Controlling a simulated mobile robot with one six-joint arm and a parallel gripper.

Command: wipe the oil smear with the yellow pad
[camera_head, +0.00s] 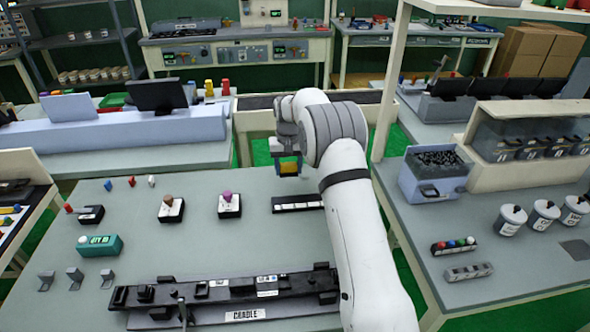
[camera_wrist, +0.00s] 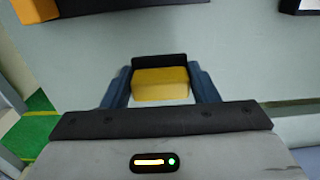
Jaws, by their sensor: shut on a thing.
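The yellow pad (camera_wrist: 160,84) is between the two blue fingers of my gripper (camera_wrist: 160,90) in the wrist view. A dark piece runs along the pad's far edge. In the head view my gripper (camera_head: 289,166) is shut on the yellow pad (camera_head: 289,168) over the back part of the grey table, left of my white arm. I cannot tell from these views how high the pad is above the surface. I see no oil smear in either view; my arm hides part of the table at the right.
A black cradle fixture (camera_head: 245,315) lies along the table's front. A black strip holder (camera_head: 297,203) lies near my arm. The back middle of the table is mostly clear.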

